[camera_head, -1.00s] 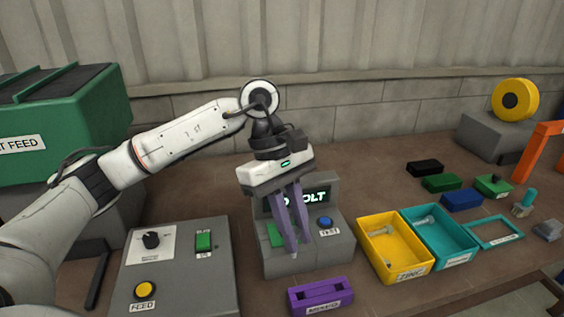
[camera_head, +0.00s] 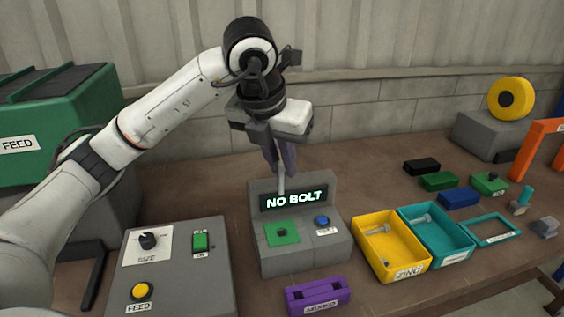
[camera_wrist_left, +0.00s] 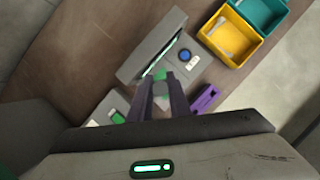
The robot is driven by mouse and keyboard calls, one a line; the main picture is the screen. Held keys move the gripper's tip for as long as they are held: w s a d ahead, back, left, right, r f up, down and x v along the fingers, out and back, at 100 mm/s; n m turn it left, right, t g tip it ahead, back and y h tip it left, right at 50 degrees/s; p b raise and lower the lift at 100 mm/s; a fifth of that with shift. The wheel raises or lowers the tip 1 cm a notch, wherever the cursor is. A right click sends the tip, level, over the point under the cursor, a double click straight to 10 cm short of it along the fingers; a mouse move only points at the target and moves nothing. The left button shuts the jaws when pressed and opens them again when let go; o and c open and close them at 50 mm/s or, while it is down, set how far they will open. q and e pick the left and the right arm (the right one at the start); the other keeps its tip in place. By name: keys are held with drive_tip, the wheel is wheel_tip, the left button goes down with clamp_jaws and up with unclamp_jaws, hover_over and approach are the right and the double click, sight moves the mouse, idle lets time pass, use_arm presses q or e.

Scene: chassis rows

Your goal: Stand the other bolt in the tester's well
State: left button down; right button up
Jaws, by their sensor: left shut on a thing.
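My left gripper (camera_head: 282,168) is raised above the back of the tester (camera_head: 300,258), its purple fingers pointing down. It is shut on a grey bolt (camera_head: 281,185), which hangs below the fingers in front of the display's top edge. The bolt also shows between the fingers in the left wrist view (camera_wrist_left: 160,92). The tester's green plate (camera_head: 291,238) has a dark well (camera_head: 282,233) that looks empty. The display (camera_head: 296,198) reads NO BOLT. A blue button (camera_head: 322,221) sits right of the plate. My right gripper is out of view.
A yellow zinc bin (camera_head: 388,268) and a teal bin (camera_head: 447,255), each holding a bolt, stand to the right. A purple holder (camera_head: 322,298) lies in front of the tester. A grey control box (camera_head: 185,280) with a yellow FEED button stands left.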

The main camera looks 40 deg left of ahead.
sight(280, 193)
use_arm(q)
wheel_tip(280, 193, down, 9)
drive_tip(key=b, duration=0.7)
drive_tip(key=shift+f+b, duration=0.65)
drive_tip(key=shift+f, duration=0.05)
idle(0.4)
drive_tip(key=shift+f, duration=0.15)
drive_tip(key=shift+f+b, duration=1.95)
drive_tip(key=shift+f, duration=0.1)
drive_tip(key=c, duration=1.6)
unclamp_jaws()
drive_tip(key=shift+r, duration=0.1)
